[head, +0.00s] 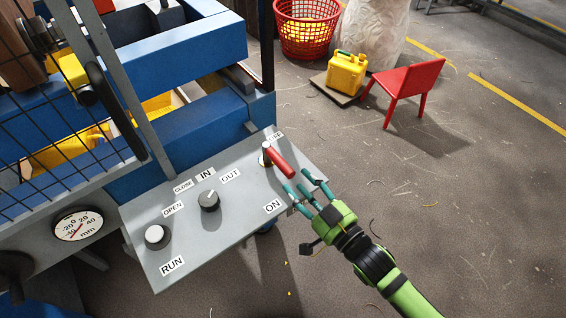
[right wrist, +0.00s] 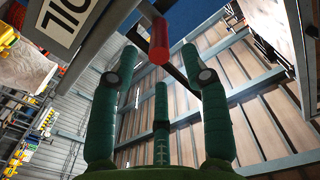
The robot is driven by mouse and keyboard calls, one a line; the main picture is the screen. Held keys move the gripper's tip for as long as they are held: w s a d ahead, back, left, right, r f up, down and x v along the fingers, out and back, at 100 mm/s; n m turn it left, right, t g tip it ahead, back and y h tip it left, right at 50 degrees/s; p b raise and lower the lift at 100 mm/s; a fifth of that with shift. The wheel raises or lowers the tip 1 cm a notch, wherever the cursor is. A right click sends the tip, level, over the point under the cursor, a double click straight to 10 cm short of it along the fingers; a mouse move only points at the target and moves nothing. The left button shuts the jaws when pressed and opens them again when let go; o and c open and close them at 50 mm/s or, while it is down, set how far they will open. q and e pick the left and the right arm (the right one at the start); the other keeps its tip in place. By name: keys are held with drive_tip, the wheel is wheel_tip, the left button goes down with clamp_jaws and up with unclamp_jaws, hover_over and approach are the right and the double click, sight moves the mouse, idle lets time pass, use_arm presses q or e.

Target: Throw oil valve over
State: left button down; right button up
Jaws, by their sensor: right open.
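The oil valve is a red-handled lever (head: 279,161) on the right end of a grey control panel (head: 225,225). Its handle slants from the pivot at upper left down to the right. My right gripper (head: 303,187), green with teal fingers, is open just below and right of the handle's lower end. In the right wrist view the red handle (right wrist: 159,42) shows above and between the spread fingers (right wrist: 160,85), with nothing held. A white label (right wrist: 65,18) beside it appears upside down and seems to read OIL. My left gripper is out of view.
The panel also carries a RUN knob (head: 157,237) and an IN/OUT knob (head: 209,200), left of the lever. A blue machine (head: 190,140) stands behind. A yellow jerry can (head: 346,74), red chair (head: 405,88) and red basket (head: 307,28) stand farther back. Floor at right is mostly clear.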

sight(288, 169)
drive_tip(key=shift+w+a+r, duration=0.2)
drive_tip(key=shift+w+a, duration=0.15)
drive_tip(key=shift+w, duration=0.15)
drive_tip(key=shift+w+a+r+p, duration=0.1)
drive_tip(key=shift+w+a+p, duration=0.05)
drive_tip(key=shift+w+p, duration=0.2)
drive_tip(key=x, duration=0.3)
drive_tip(key=shift+p, duration=0.35)
drive_tip(key=shift+w+a+f, duration=0.15)
drive_tip(key=shift+w+f, duration=0.05)
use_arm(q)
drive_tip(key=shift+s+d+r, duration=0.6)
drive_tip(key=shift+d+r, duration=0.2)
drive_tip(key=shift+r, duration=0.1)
use_arm(e)
clamp_jaws()
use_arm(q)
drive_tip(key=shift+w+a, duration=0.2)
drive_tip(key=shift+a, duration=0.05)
